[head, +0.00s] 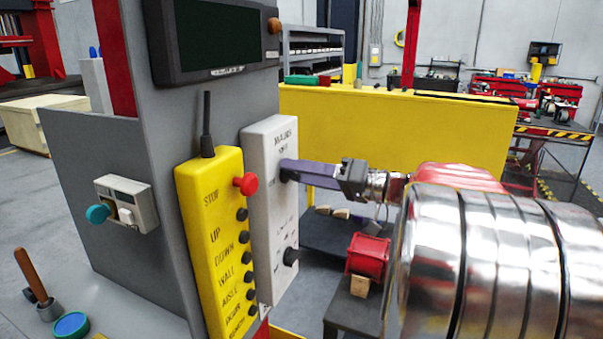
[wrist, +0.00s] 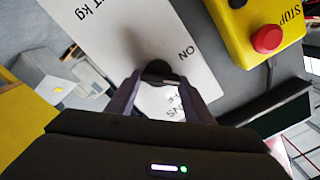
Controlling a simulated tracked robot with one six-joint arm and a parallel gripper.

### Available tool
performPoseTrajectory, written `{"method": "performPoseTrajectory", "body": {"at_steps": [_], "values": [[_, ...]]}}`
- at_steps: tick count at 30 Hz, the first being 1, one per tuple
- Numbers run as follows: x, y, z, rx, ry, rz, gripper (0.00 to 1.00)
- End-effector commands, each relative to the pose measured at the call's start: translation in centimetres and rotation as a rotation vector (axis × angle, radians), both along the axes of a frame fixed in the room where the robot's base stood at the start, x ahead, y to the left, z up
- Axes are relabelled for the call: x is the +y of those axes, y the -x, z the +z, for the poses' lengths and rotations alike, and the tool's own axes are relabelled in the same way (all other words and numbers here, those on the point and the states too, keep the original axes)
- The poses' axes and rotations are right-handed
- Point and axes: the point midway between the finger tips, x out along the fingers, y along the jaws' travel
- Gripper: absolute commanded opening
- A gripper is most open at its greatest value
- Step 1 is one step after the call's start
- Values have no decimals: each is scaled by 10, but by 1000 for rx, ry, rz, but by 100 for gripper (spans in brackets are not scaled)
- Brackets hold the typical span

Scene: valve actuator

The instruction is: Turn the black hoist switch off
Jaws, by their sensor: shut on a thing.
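A white panel (head: 263,145) stands upright on the grey cabinet, with lettering at its top that seems to read MAINS OFF. Its upper black switch (wrist: 157,69) shows in the wrist view, near the word ON. My gripper (head: 288,172) reaches in from the right in the head view, its dark fingers at this upper switch and largely hiding it. In the wrist view the two fingers (wrist: 160,80) lie on either side of the switch, shut on it. A lower black knob (head: 290,256) sits apart, near the panel's bottom. I cannot read which switch is labelled hoist.
A yellow pendant (head: 212,230) with a red stop button (head: 246,184) and several black buttons stands just left of the panel. A dark display (head: 215,40) is above. A red box (head: 368,253) is below my arm. A yellow bench (head: 400,130) stands behind.

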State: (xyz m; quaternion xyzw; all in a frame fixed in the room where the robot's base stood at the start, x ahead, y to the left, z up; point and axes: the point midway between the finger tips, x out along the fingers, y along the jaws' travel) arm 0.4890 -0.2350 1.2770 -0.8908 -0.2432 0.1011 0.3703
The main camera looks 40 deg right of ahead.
Motion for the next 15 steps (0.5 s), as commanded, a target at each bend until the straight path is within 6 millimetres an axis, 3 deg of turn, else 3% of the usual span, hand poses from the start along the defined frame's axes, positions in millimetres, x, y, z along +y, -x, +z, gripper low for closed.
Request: {"method": "performPoseTrajectory", "body": {"at_steps": [15], "values": [[-7, -3, -2, 242, -417, -11, 25]]}}
